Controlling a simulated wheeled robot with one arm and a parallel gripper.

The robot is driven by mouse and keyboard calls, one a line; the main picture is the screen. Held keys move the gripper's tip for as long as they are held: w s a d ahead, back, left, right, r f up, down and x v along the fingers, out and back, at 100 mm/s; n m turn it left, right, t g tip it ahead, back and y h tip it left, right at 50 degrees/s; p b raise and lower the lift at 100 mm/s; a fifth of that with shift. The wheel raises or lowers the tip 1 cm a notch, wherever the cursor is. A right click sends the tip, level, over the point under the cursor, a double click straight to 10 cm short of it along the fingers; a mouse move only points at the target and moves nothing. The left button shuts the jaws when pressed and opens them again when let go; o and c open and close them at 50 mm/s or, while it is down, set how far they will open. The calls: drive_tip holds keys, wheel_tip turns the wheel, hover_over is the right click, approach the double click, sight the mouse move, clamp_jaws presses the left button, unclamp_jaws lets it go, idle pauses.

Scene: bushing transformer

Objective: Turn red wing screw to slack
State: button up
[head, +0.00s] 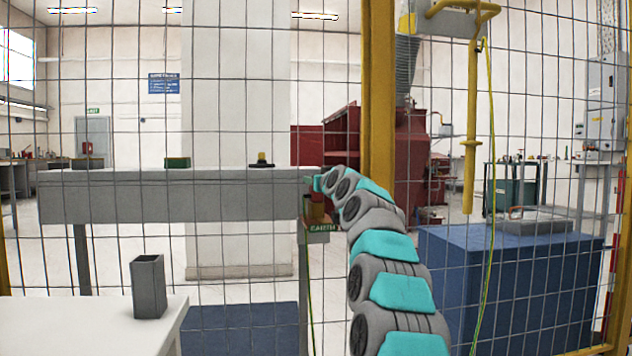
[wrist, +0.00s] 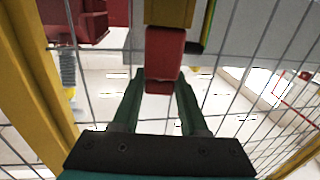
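The red wing screw (wrist: 163,58) is a red block in the upper middle of the wrist view, under an olive-yellow part. My gripper (wrist: 160,80) has its two dark green fingers on either side of the block's lower end. I see no clear gap at either side, but cannot tell whether the fingers press on it. In the head view my arm reaches to the holder with a green EARTH label (head: 325,228), at the right end of the grey beam. The gripper and the wing screw are mostly hidden there by my arm and small in the picture.
Wire mesh with a yellow post (head: 378,90) stands around this spot. The grey beam (head: 180,200) carries a green block (head: 177,163). A white table (head: 80,325) at lower left holds a square grey tube (head: 148,286). A blue block (head: 510,290) stands at right.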

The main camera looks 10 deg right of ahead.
drive_tip(key=o, duration=0.4)
drive_tip(key=shift+s, duration=0.1)
drive_tip(key=s, duration=0.2)
drive_tip(key=s+d, duration=0.1)
drive_tip(key=s, duration=0.2)
drive_tip(key=s+b, duration=0.1)
drive_tip(key=s, duration=0.1)
drive_tip(key=shift+s+d, duration=0.15)
drive_tip(key=shift+s, duration=0.1)
drive_tip(key=shift+s, duration=0.1)
idle(0.5)
